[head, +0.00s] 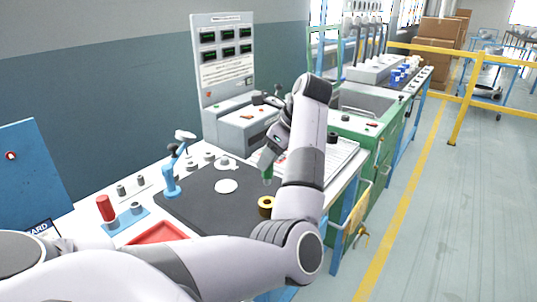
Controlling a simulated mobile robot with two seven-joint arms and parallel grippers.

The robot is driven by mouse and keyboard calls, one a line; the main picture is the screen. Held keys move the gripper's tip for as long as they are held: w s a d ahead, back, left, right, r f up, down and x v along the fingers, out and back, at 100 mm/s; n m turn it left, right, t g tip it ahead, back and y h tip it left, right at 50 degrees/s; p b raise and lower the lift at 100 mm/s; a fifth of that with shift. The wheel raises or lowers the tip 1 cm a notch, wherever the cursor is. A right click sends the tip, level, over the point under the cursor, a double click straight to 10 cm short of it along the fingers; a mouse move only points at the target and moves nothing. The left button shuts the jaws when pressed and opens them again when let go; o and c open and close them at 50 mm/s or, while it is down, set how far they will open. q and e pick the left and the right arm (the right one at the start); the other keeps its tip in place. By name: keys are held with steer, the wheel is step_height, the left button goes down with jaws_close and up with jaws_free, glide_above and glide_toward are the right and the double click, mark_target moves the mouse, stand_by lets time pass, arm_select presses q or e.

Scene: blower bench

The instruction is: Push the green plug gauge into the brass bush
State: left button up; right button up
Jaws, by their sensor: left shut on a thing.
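The brass bush (266,206) is a short yellow ring with a dark hole, standing on the black mat (215,207) near its right side, partly beside my left forearm. My left gripper (271,155) points down above the mat and is shut on the green plug gauge (267,172). The gauge hangs roughly upright above the bush, apart from it, with a clear gap. Its upper part is hidden by the fingers. My right gripper is not in view.
A grey tester with a display panel (226,62) stands behind. My left arm covers the bench's front right.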

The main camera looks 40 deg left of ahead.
mark_target(272, 171)
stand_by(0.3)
arm_select(q)
steer(key=shift+f+b, duration=0.2)
steer(key=shift+b, duration=0.15)
step_height(272, 171, down, 4)
steer(key=b, duration=0.3)
steer(key=shift+r, duration=0.15)
steer(key=shift+f+b, duration=0.35)
steer(key=shift+f, duration=0.1)
steer(key=shift+f+b, duration=1.3)
steer(key=shift+f, duration=0.3)
stand_by(0.4)
steer(key=o, duration=1.1)
